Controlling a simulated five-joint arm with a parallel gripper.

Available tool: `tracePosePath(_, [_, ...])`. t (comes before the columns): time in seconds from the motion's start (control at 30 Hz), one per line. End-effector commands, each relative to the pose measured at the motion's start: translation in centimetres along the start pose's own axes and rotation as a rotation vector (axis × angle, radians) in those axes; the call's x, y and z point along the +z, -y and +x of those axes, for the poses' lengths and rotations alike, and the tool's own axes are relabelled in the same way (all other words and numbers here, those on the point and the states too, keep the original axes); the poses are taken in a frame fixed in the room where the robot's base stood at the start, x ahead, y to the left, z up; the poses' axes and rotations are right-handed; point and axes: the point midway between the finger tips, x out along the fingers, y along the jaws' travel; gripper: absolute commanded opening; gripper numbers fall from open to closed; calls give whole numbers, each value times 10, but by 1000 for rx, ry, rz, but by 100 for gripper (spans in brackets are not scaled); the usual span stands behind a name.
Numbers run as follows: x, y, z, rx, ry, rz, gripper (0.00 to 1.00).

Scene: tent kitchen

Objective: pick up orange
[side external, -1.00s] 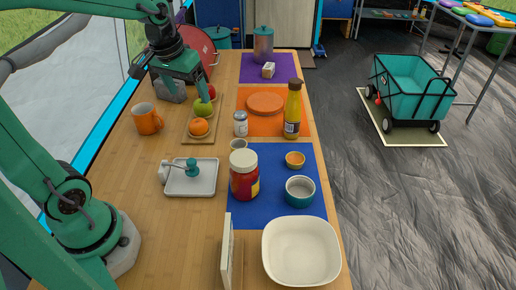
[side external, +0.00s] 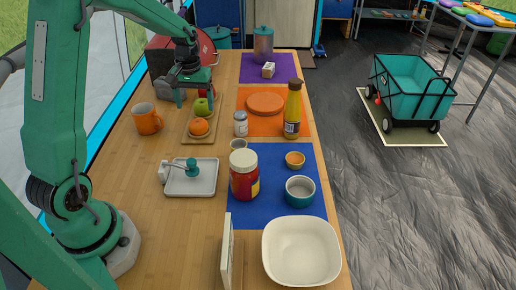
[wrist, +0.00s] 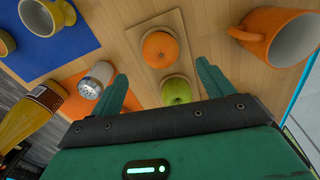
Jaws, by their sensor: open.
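The orange (side external: 198,127) sits in the nearest round holder of a narrow wooden board (side external: 188,138), in front of a green apple (side external: 202,107). A red apple (side external: 206,93) is partly hidden behind my gripper. My gripper (side external: 195,103) is open and empty, above the far part of the board, beyond the orange. In the wrist view the orange (wrist: 159,48) lies ahead of my spread fingers (wrist: 162,72), apart from them. The green apple (wrist: 176,90) is between the fingers in that picture, closer to the palm; I cannot tell their height gap.
An orange mug (side external: 146,120) stands left of the board. A salt shaker (side external: 240,124) and a yellow bottle (side external: 292,108) stand to its right. A white tray (side external: 204,185) with a teal-headed tool lies nearer. Bare wood lies between mug and board.

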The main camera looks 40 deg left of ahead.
Motion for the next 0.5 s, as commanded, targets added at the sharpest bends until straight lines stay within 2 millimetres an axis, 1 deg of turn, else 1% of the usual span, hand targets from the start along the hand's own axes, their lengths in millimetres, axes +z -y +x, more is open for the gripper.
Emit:
tracePosePath(0.2, [0,0,4,0,2,-2,80])
tracePosePath(0.5, [0,0,25,0,1,-1,80])
